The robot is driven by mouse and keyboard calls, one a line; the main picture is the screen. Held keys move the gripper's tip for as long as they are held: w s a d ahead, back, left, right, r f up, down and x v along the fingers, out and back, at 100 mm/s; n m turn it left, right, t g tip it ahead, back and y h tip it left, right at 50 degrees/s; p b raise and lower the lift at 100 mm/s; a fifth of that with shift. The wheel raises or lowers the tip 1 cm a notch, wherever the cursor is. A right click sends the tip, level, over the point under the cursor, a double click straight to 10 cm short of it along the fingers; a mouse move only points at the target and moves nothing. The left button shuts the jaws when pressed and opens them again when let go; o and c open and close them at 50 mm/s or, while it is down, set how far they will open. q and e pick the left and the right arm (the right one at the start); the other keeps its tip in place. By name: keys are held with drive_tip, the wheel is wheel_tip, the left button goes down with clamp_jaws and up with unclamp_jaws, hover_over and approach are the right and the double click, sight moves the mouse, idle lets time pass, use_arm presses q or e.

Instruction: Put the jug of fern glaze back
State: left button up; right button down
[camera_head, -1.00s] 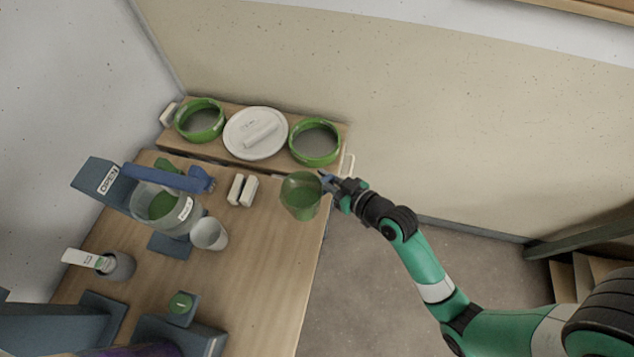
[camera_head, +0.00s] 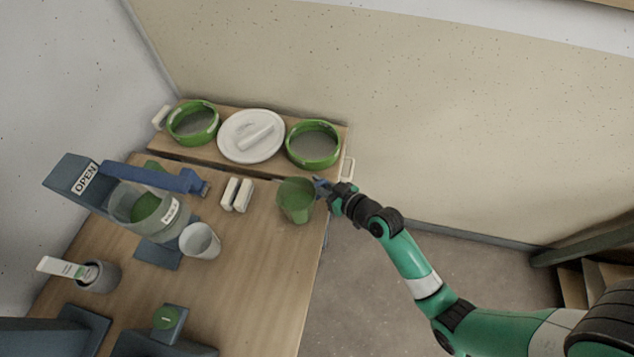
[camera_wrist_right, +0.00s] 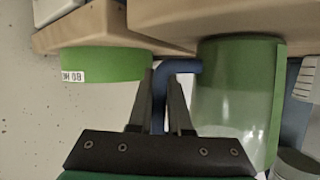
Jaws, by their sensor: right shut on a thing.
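A clear jug with green glaze (camera_head: 296,203) is at the right edge of the wooden table, just in front of the right green bucket. My right gripper (camera_head: 322,188) is shut on the jug's blue handle; the wrist view shows the handle between the fingers (camera_wrist_right: 163,105) and the jug (camera_wrist_right: 238,105) beside them. I cannot tell whether the jug touches the table. Two green-rimmed buckets, left (camera_head: 193,124) and right (camera_head: 313,145), stand on a raised wooden shelf (camera_head: 188,158) with a white lid (camera_head: 251,137) between them. My left gripper is not in view.
A clear vessel with green glaze (camera_head: 148,210) sits at a blue-grey stand marked OPEN (camera_head: 85,185), with a white cup (camera_head: 200,240) beside it. Two white blocks (camera_head: 236,195) lie left of the jug. A grey pot (camera_head: 103,276) and a green button (camera_head: 167,317) are in front. The table's centre is clear.

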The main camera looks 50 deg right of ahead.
drive_tip(key=c, duration=1.3)
unclamp_jaws()
drive_tip(key=shift+f, duration=0.2)
drive_tip(key=o, duration=0.5)
drive_tip(key=shift+c, duration=0.2)
drive_tip(key=shift+r, duration=0.1)
drive_tip(key=shift+r, duration=0.2)
drive_tip(key=p+v, duration=0.3)
drive_tip(key=v, duration=0.9)
